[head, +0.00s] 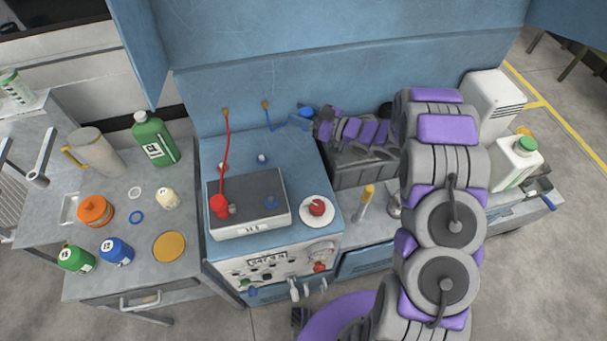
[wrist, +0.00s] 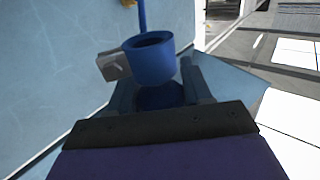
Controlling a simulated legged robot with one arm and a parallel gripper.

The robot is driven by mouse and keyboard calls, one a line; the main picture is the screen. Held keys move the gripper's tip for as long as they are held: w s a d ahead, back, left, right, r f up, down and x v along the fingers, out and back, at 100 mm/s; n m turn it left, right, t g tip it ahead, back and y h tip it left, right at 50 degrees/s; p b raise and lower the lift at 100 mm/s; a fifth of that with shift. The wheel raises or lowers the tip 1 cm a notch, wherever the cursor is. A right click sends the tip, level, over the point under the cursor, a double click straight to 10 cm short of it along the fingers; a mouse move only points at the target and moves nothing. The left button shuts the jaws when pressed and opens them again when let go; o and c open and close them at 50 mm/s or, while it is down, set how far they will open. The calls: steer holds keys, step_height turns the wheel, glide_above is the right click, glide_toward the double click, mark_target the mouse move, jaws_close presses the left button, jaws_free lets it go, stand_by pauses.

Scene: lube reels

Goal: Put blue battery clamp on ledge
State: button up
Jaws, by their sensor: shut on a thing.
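The blue battery clamp (wrist: 150,62) is a blue cup-like piece with a dark hollow top, seen close up in the wrist view. Its blue cable runs up from it. My gripper (wrist: 160,88) is shut on it, with a finger on each side. In the head view, my gripper (head: 298,121) holds the clamp (head: 306,112) near the back panel, right of the blue cable's hanging point. The clamp is small there and partly hidden by the gripper. The ledge is probably the blue surface (head: 288,152) behind the grey-topped charger (head: 250,205).
A red clamp (head: 219,205) on a red cable rests on the charger's left side. A red knob on a white dish (head: 317,208) is to its right. A dark battery-like box (head: 362,170) stands below my arm. Bottles and jars crowd the left table (head: 120,260).

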steer(key=shift+s+d+f+n+g+y, duration=0.15)
steer(key=shift+s+f+n+g+y, duration=0.25)
steer(key=shift+s+f+n+g, duration=0.55)
steer(key=shift+g, duration=0.65)
steer(key=f, duration=0.5)
steer(key=s+f, duration=0.1)
steer(key=f, duration=0.1)
steer(key=shift+f+b, duration=0.2)
steer(key=shift+b, duration=0.2)
steer(key=f, duration=0.1)
steer(key=d+f, duration=0.1)
steer(key=f, duration=0.1)
steer(key=shift+f+b, duration=0.1)
steer(key=shift+b, duration=0.2)
steer(key=shift+d+f, duration=0.1)
steer(key=shift+d, duration=0.3)
steer(key=shift+s+a, duration=0.1)
steer(key=shift+a, duration=0.15)
steer(key=o, duration=0.9)
steer(key=shift+a+f, duration=0.2)
steer(key=shift+a, duration=0.35)
steer(key=shift+o, duration=0.9)
steer(key=shift+d, duration=0.1)
steer(key=shift+d+r, duration=0.25)
steer(key=shift+d, duration=0.35)
steer(key=p+v, duration=0.1)
steer(key=v, duration=1)
steer(key=shift+d+f, duration=0.2)
steer(key=shift+f, duration=0.05)
steer(key=shift+a, duration=0.1)
